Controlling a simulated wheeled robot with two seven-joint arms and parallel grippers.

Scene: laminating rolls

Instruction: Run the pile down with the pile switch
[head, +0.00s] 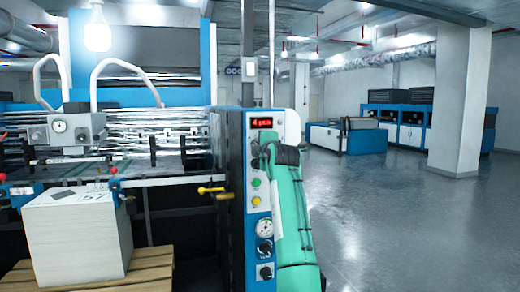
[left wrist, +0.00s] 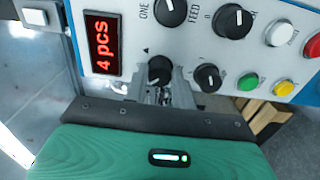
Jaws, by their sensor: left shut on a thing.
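The paper pile (head: 78,238), a tall white stack, stands on a wooden pallet at the lower left of the head view. The control panel (left wrist: 205,30) fills the upper part of the left wrist view and carries several black knobs. My left gripper (left wrist: 160,90) is shut on a small black knob (left wrist: 160,68) beside the red display, which reads "4 pcs" (left wrist: 101,43). Its label is hidden, so I cannot tell from lettering that it is the pile switch. In the head view my green arm covers part of the panel. My right gripper is not in view.
Another black knob (left wrist: 207,77) sits close to the gripper, with green (left wrist: 248,81) and yellow (left wrist: 284,87) buttons beyond. A yellow-handled lever (head: 211,190) sticks out left of the panel. The floor (head: 400,215) to the right is clear.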

